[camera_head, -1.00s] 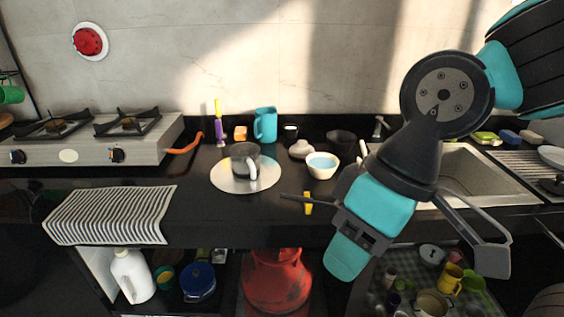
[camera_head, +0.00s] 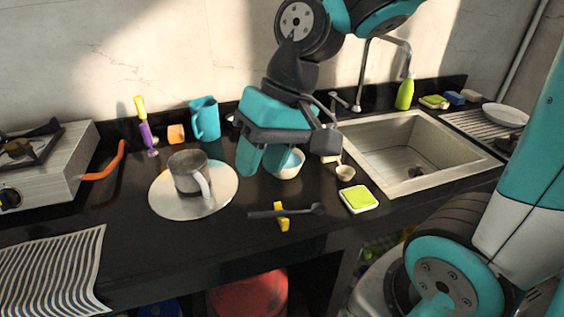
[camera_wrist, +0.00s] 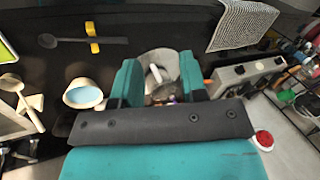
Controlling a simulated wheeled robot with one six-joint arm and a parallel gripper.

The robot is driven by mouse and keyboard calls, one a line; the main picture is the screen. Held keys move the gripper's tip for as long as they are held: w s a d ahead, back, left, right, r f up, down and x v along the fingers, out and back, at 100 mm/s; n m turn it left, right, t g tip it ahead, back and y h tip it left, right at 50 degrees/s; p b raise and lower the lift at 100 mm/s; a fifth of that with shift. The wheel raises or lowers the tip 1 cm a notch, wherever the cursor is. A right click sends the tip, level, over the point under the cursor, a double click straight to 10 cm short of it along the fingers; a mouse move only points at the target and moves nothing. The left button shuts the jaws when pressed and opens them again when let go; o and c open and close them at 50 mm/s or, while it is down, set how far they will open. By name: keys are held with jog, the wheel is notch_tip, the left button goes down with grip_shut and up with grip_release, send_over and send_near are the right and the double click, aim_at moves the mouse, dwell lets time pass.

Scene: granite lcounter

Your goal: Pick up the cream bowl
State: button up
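The cream bowl (camera_head: 290,170), pale blue inside, stands upright on the black counter. In the head view my gripper (camera_head: 262,164) hangs in front of its left part and hides some of it. In the wrist view the bowl (camera_wrist: 83,96) shows whole and seemingly empty, left of my gripper (camera_wrist: 160,78) and outside the gap between the fingers. The two teal fingers are apart with nothing held between them.
A grey mug (camera_head: 188,172) stands on a round pale plate (camera_head: 222,196) left of the bowl. A dark spoon (camera_head: 290,212) lies across a yellow piece in front. A small cup (camera_head: 345,173), a green sponge (camera_head: 358,196) and the sink (camera_head: 420,150) are to the right.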

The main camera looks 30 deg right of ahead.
jog(key=w+d+f+m+t, duration=0.1)
jog(key=w+d+f+m, duration=0.1)
jog(key=w+d+m, duration=0.7)
jog(key=m+t, duration=0.2)
jog(key=m, duration=0.6)
send_near(288, 177)
jog(key=shift+w+f+m+b, duration=0.4)
jog(key=shift+w+f, duration=0.05)
jog(key=shift+w, duration=0.15)
jog(key=x, duration=0.5)
jog(key=shift+s+a+f+p, duration=0.1)
jog(key=shift+s+f+p, duration=0.05)
jog(key=shift+f+p, duration=0.2)
grip_shut()
